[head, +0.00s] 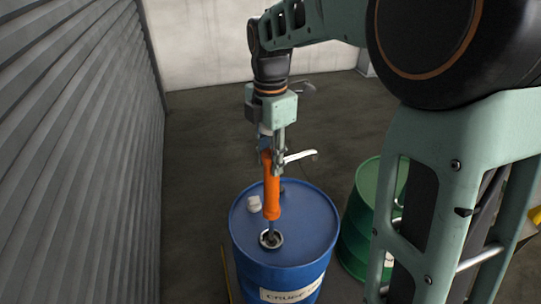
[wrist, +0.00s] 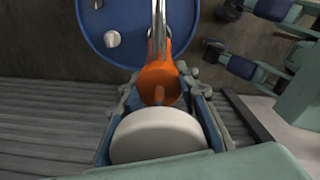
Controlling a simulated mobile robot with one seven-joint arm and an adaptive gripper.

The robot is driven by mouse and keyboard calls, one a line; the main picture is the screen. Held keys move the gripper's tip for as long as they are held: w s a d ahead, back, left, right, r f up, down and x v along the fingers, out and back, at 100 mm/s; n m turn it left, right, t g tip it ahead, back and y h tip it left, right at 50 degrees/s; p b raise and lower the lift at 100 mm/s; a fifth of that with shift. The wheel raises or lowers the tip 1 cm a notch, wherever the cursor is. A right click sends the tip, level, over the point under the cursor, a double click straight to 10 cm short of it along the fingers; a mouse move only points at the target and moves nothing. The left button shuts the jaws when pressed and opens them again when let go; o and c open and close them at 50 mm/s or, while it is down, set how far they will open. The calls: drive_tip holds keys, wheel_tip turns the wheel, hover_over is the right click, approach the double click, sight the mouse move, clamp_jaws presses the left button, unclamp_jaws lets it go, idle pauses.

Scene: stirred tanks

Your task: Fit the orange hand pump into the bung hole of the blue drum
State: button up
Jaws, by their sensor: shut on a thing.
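The blue drum (head: 300,225) stands upright below my gripper, its top facing up. The orange hand pump (head: 271,190) hangs upright in my gripper (head: 270,160), which is shut on its upper part. A pale spout or handle (head: 300,156) sticks out to the right. The pump's thin lower tube lines up in the head view with the ringed bung hole (head: 270,239) near the drum's front edge; I cannot tell whether it is inside. The wrist view shows the pump's orange body (wrist: 160,78) between the fingers, its metal tube running toward the drum top.
A white cap (head: 254,203) sits on the drum top, left of the pump. A green drum (head: 362,222) stands close on the right, partly behind my arm. A ribbed grey wall (head: 80,150) rises at left. Open floor (head: 200,140) lies behind the drum.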

sight(270, 192)
drive_tip(key=shift+f, duration=0.4)
drive_tip(key=shift+f+b, duration=2.9)
drive_tip(key=shift+f, duration=1.95)
drive_tip(key=shift+f, duration=0.5)
drive_tip(key=shift+p, duration=0.4)
